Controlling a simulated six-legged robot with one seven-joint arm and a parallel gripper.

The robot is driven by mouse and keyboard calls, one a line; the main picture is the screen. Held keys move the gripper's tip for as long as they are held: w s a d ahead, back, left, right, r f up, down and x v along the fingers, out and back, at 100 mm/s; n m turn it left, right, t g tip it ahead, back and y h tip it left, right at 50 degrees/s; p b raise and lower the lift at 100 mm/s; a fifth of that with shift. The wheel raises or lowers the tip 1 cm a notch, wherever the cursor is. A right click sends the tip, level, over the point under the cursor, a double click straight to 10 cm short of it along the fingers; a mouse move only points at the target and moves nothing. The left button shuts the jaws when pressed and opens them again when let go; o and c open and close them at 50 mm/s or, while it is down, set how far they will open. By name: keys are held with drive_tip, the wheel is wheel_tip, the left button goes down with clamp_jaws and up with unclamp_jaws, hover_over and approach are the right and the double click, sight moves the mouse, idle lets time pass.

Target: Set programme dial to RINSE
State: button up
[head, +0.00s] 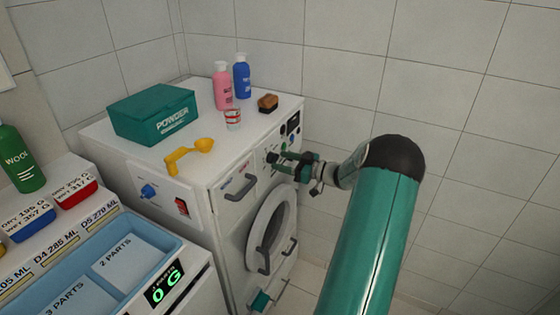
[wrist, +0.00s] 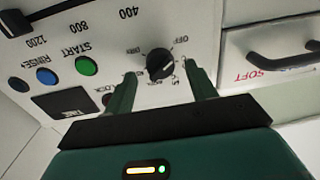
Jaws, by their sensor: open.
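The programme dial (wrist: 160,63) is a round black knob on the white washing machine panel, seen turned round in the wrist view. Small labels ring it; OFF is readable at its upper right, and the others are too small or covered to read surely. I cannot tell which label its pointer marks. My gripper (wrist: 161,76) is open, with one green finger on either side of the dial. I cannot tell whether the fingers touch it. In the head view my gripper (head: 283,158) is at the machine's front panel and hides the dial.
In the wrist view, blue RINSE (wrist: 47,76) and green START (wrist: 86,66) buttons and a slider (wrist: 15,23) lie left of the dial. A drawer handle (wrist: 280,58) is close on the right. Bottles, a sponge and a powder box (head: 153,114) stand on top of the machine.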

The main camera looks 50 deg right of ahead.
drive_tip(key=shift+x, duration=0.75)
drive_tip(key=c, duration=1)
drive_tip(key=shift+o, duration=0.2)
